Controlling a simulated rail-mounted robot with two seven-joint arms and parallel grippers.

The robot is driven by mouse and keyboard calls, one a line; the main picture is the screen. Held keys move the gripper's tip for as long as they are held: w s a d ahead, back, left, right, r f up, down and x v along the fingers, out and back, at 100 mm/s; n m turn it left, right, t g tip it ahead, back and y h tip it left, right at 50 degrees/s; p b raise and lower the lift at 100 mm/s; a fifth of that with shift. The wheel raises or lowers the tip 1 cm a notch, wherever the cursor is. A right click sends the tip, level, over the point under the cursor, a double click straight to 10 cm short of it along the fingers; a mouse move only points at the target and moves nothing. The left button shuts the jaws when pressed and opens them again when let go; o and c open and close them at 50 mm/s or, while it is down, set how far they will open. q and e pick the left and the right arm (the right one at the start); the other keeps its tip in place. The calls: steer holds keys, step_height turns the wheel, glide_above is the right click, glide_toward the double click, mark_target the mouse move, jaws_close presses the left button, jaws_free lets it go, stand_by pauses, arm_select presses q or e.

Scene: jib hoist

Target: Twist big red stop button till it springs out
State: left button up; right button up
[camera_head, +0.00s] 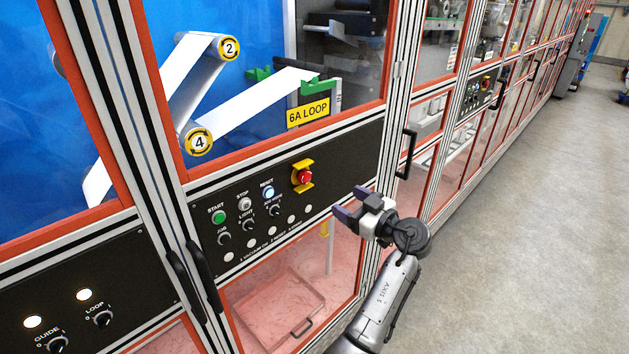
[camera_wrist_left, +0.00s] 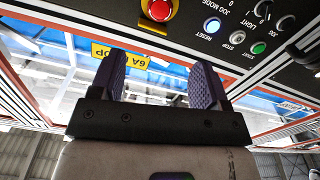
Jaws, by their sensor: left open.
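The big red stop button (camera_head: 304,176) sits in a yellow guard (camera_head: 302,164) at the upper right of the black control panel. It also shows at the top edge of the left wrist view (camera_wrist_left: 159,9), partly cut off. My left gripper (camera_head: 350,204) is open and empty, to the right of and a little below the button in the head view. Its dark ribbed fingers (camera_wrist_left: 157,62) are apart in the left wrist view, with the button beyond them near the top. A gap shows between the fingers and the button. My right gripper is in no view.
The black panel (camera_head: 210,196) also carries a green start button (camera_head: 218,217), a stop button (camera_head: 245,204), a lit blue reset button (camera_head: 268,192) and several knobs. A black door handle (camera_head: 407,153) stands out right of the panel. The grey floor (camera_head: 520,230) at right is clear.

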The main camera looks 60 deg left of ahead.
mark_target(307, 178)
arm_select(q)
steer(key=p+x, duration=0.3)
steer(key=x, duration=0.8)
steer(key=shift+a, duration=0.3)
steer(key=shift+x, duration=1)
steer(key=shift+c, duration=0.3)
